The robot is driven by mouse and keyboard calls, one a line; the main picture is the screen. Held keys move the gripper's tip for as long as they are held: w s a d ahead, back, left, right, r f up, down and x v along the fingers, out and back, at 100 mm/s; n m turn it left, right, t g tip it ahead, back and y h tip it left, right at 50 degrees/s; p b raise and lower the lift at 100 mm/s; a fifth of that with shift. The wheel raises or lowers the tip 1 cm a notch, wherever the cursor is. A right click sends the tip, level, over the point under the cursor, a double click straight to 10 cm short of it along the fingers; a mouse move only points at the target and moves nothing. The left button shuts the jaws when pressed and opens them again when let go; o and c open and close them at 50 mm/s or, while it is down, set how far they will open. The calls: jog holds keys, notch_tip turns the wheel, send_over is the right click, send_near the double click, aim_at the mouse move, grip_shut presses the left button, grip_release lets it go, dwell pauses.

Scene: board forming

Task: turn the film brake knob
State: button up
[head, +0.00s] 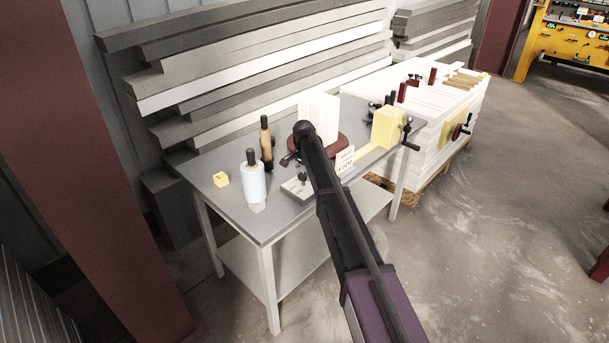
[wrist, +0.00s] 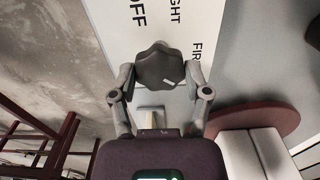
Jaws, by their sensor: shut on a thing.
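The film brake knob (wrist: 160,67) is dark and lobed, with a small white mark near its lower right rim in the wrist view. It stands over a white panel (wrist: 112,42) printed with OFF and, partly cut off, LIGHT and FIRM. My gripper (wrist: 160,78) is shut on the knob, one finger against each side. Which word the white mark points to, I cannot tell. In the head view my arm covers part of the worktable, and I cannot make out the grip on the knob there.
The grey worktable (head: 228,202) holds a maroon round plate (head: 338,143) with white blocks (head: 319,112), a pale-blue roll (head: 251,183), a small yellow block (head: 221,180) and a printed card (head: 345,159). A stack of white boards (head: 445,112) stands at the right. The floor in front is clear.

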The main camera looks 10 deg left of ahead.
jog(key=n, duration=0.7)
jog(key=shift+s, duration=0.25)
jog(key=n, duration=0.8)
jog(key=shift+n, duration=0.3)
jog(key=n, duration=0.3)
jog(key=shift+n, duration=0.3)
jog(key=n, duration=0.3)
jog(key=shift+n, duration=0.3)
jog(key=n, duration=0.3)
jog(key=shift+a+n, duration=0.1)
jog(key=shift+n, duration=2.1)
